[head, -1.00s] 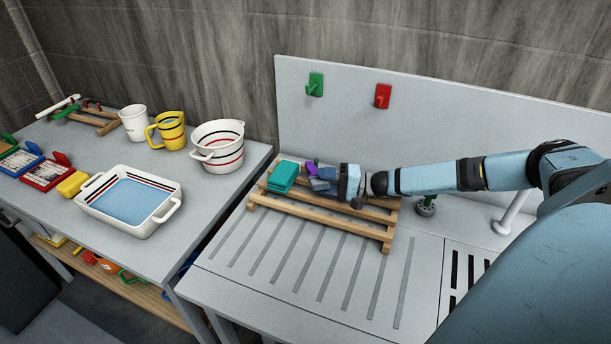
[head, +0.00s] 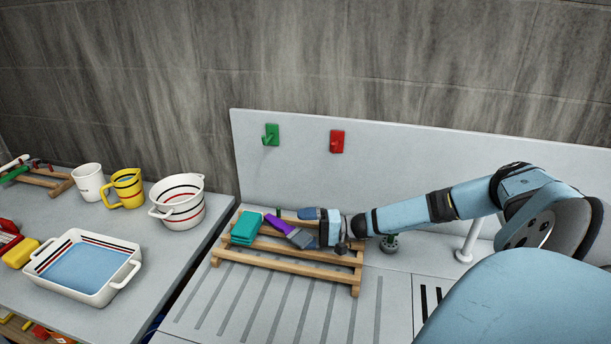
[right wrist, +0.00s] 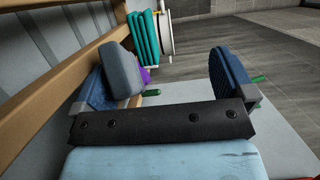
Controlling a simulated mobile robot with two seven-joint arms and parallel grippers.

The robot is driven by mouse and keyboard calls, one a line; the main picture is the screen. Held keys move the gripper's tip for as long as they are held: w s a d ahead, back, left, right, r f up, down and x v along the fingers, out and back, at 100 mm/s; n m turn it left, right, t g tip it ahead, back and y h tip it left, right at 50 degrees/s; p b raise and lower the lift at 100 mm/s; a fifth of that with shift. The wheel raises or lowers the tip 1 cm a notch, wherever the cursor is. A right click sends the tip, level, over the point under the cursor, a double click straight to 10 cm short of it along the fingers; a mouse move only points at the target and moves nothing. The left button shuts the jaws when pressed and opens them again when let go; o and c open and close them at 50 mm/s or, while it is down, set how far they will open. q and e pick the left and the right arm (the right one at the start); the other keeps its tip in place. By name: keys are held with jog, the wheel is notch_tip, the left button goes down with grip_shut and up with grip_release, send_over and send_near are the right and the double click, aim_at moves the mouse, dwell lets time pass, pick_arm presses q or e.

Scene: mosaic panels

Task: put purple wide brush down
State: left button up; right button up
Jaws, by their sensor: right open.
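The purple wide brush (head: 279,224) lies on the slats of the wooden rack (head: 337,272), purple handle toward the back left and grey head toward my gripper. My right gripper (head: 312,226) is at the brush's head end, with its jaws open. In the right wrist view, the brush's grey head (right wrist: 122,76) is beside the left finger, perhaps touching it. A wide gap separates it from the right finger of the gripper (right wrist: 165,80). The purple handle is mostly hidden behind the head there. My left gripper is not in view.
A teal folded stack (head: 246,228) sits on the rack just left of the brush. A green hook (head: 271,135) and a red hook (head: 337,142) are on the back panel. A white basin (head: 84,268) and several vessels stand on the left table. The grooved counter in front is clear.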

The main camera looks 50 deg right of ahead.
notch_tip(320, 180, up, 20)
jog(key=b, duration=0.1)
dwell(0.5)
dwell(0.4)
